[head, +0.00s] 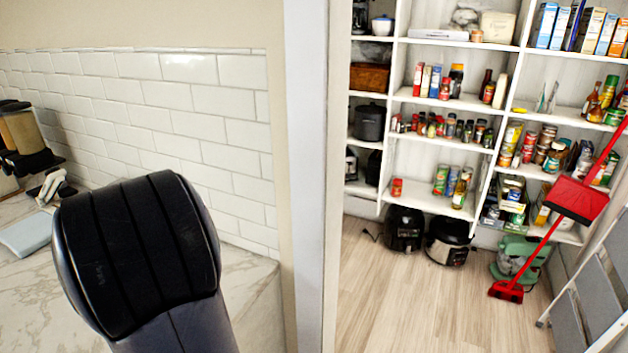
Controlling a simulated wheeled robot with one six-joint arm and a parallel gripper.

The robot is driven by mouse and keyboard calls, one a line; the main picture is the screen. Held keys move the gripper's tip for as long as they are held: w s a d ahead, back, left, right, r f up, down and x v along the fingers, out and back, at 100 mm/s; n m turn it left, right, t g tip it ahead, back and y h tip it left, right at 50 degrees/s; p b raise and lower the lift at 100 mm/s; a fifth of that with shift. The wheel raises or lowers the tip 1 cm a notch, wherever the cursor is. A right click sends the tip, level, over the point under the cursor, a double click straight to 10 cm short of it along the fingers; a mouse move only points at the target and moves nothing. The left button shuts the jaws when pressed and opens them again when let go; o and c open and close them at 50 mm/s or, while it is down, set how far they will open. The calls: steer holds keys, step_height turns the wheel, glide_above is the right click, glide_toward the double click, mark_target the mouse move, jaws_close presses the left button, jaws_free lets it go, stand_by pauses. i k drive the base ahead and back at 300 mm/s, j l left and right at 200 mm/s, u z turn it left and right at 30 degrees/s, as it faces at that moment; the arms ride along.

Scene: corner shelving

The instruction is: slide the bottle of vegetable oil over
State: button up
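A bottle with yellowish contents and a pale label (460,190) stands upright on the low middle shelf of the pantry, at the right end of a small group. It looks like the vegetable oil, but its label is too small to read. Green containers (441,180) stand just left of it. Other golden bottles (607,92) stand on a higher shelf at the right, so I cannot be certain which one is the oil. My gripper is not in view. Only a dark, rounded part of my arm shows at the lower left, far from the shelves.
A wall edge (307,180) stands between the marble counter (250,300) and the pantry. The wooden floor (425,310) before the shelves is mostly clear. Black cookers (448,240) sit under the low shelf. A red broom and dustpan (577,200) and a grey stepladder (600,295) stand at right.

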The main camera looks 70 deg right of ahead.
mark_target(458, 199)
steer(key=z, duration=3.45)
